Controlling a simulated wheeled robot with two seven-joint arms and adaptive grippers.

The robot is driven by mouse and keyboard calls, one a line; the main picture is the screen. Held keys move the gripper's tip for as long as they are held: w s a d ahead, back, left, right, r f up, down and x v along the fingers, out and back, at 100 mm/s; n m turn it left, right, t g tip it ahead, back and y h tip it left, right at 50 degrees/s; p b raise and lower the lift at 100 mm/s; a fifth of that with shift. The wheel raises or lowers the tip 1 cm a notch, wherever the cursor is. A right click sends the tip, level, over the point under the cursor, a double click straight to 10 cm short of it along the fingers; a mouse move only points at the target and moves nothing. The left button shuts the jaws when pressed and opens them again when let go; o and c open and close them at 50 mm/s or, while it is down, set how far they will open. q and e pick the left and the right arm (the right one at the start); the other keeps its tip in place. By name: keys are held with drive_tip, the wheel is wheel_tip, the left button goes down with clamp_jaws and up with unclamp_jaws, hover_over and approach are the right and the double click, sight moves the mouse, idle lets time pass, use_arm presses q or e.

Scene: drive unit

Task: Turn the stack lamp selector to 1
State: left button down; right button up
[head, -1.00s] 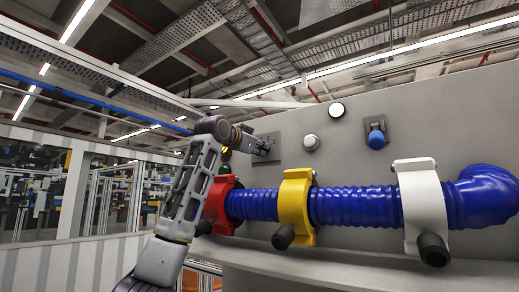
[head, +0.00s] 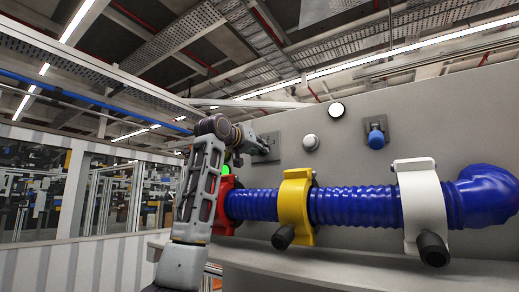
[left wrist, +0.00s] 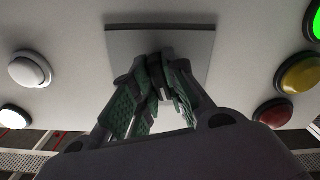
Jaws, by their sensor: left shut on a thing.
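The stack lamp selector's grey square plate (head: 267,146) is on the grey panel, left of the white round button. My left gripper (head: 256,145) reaches it from the left. In the left wrist view my left gripper (left wrist: 160,85) has its green-padded fingers shut on the dark selector knob (left wrist: 161,78), in front of the plate (left wrist: 195,42). The fingers hide most of the knob, so I cannot read its position. The green lamp (left wrist: 316,20) is lit, with yellow (left wrist: 299,74) and red (left wrist: 273,112) lamps beside it. My right gripper is not in view.
On the panel are a white button (head: 310,142), a lit white round lamp (head: 336,109) and a blue knob (head: 376,138). Below, a blue corrugated hose (head: 355,205) runs through red, yellow (head: 294,200) and white (head: 421,205) clamps, close to my left arm.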

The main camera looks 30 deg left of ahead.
use_arm(q)
drive_tip(key=shift+n, duration=0.4)
drive_tip(key=c, duration=1.4)
unclamp_jaws()
drive_tip(key=shift+c, duration=0.2)
drive_tip(key=shift+s, duration=0.15)
drive_tip(key=s+a, duration=0.1)
drive_tip(key=s, duration=1)
drive_tip(key=shift+s, duration=0.35)
